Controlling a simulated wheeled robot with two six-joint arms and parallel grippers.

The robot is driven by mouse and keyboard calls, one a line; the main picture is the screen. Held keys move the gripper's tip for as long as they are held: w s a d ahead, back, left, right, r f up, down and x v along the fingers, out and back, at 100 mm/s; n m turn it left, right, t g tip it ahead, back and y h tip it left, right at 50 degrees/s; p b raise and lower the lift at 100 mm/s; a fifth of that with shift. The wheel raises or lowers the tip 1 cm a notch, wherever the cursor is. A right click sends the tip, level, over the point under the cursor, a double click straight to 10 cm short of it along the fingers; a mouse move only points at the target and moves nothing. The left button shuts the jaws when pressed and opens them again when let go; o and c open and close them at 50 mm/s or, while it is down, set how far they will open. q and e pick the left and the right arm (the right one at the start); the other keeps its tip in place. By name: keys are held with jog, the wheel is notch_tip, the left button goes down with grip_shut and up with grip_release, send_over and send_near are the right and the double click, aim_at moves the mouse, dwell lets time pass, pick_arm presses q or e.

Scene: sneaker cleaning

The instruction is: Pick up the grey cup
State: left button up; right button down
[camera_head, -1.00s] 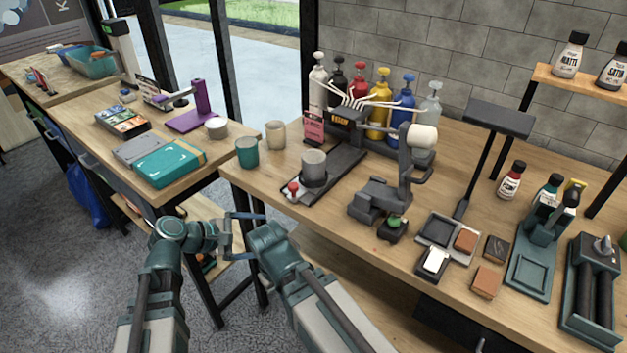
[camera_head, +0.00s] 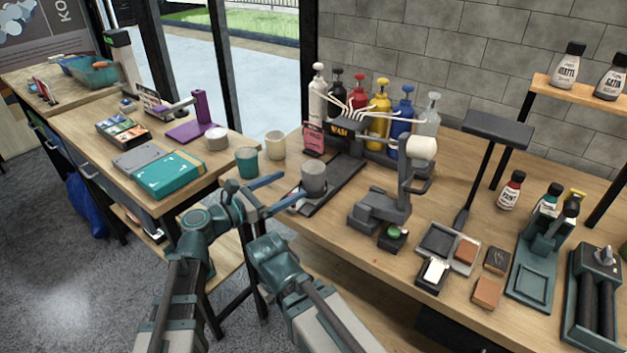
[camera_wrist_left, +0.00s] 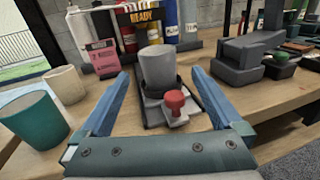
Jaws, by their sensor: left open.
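The grey cup (camera_head: 314,176) stands upright on a dark stand (camera_head: 338,185) on the right-hand workbench. In the left wrist view the grey cup (camera_wrist_left: 158,66) stands straight ahead, framed between my fingers, in a dark ring-like holder with a red knob (camera_wrist_left: 175,99) in front. My left gripper (camera_head: 293,185) is open and empty, its blue fingers pointing at the cup from the left. In the left wrist view the open gripper (camera_wrist_left: 161,73) has a finger on each side of the cup's line; contact cannot be seen. My right gripper does not show.
A teal cup (camera_head: 247,162) and a beige cup (camera_head: 275,145) stand left of the grey cup. A pink card (camera_head: 314,139) and several pump bottles stand behind. A dark machine (camera_head: 382,207) stands close on the right.

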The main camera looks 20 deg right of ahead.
aim_at(304, 176)
pick_arm(q)
jog(key=shift+x, duration=1.2)
jog(key=shift+w+x, duration=0.2)
jog(key=shift+x, duration=2.45)
jog(key=shift+a+f, duration=0.15)
jog(key=c, duration=1.4)
notch_tip(304, 176, up, 10)
jog(key=p, duration=0.9)
jog(key=shift+p, duration=0.4)
